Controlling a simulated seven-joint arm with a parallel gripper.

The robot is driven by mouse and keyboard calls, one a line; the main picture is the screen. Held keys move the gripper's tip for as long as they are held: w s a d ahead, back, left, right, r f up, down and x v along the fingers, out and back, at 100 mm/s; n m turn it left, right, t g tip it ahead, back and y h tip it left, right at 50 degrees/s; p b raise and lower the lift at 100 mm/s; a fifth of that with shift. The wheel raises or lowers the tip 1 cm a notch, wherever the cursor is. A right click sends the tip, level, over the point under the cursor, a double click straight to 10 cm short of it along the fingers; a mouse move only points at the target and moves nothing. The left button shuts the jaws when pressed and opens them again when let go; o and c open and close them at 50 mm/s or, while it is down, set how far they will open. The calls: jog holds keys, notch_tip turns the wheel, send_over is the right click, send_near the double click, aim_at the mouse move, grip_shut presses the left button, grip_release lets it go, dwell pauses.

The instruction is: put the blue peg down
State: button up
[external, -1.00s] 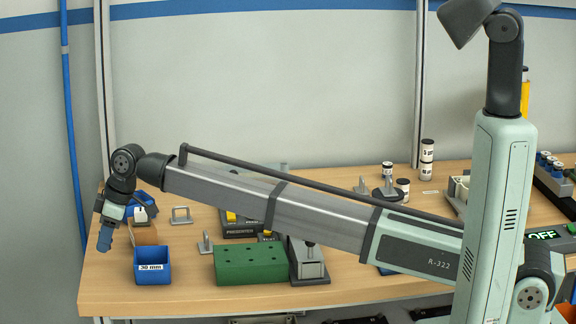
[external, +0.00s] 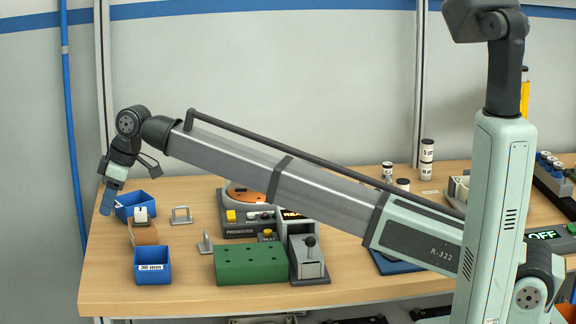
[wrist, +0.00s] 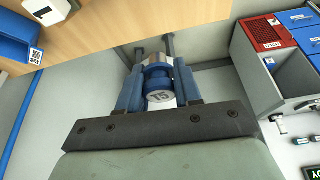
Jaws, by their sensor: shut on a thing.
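The blue peg (wrist: 158,72), its end marked T5, sits between the two blue fingers of my gripper (wrist: 159,88) in the wrist view. My gripper is shut on it. In the external view my gripper (external: 108,198) hangs tilted downward in the air at the left end of the bench, close to the rear blue bin. There the peg cannot be told apart from the blue fingers. The wrist view shows the bench edge and the floor beyond the fingers.
A blue bin marked 30 mm (external: 152,273) stands at the front left of the wooden bench (external: 190,298). Another blue bin (external: 150,198) is behind it. A green block with holes (external: 250,265) and a grey lever fixture (external: 309,268) stand to the right. A presenter unit (external: 240,230) is behind.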

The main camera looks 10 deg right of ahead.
jog(key=w+d+m+t, duration=0.1)
jog(key=w+d+m, duration=0.1)
jog(key=w+d, duration=0.9)
jog(key=w+d+m+t+h, duration=0.1)
jog(key=w+d+m, duration=0.2)
jog(key=w+d, duration=0.8)
jog(key=w+d+m, duration=0.3)
jog(key=w+d, duration=0.8)
jog(key=d, duration=0.5)
jog(key=shift+w+d+t, duration=0.35)
jog(key=shift+t, duration=0.05)
jog(key=w+d+m+h, duration=0.1)
jog(key=w+d+m, duration=0.35)
jog(key=d, duration=1.15)
jog(key=shift+n+t, duration=0.3)
jog(key=shift+n, duration=0.35)
jog(key=shift+w+a+f, duration=0.1)
jog(key=shift+w+f, duration=0.1)
jog(key=shift+f, duration=2.3)
jog(key=shift+w+f, duration=0.15)
jog(key=shift+f, duration=2.35)
jog(key=shift+w+a+f, duration=0.1)
jog(key=shift+w+f, duration=0.1)
jog(key=shift+f, duration=2.3)
jog(key=o, duration=1)
jog(key=shift+f, duration=0.1)
jog(key=shift+o, duration=0.2)
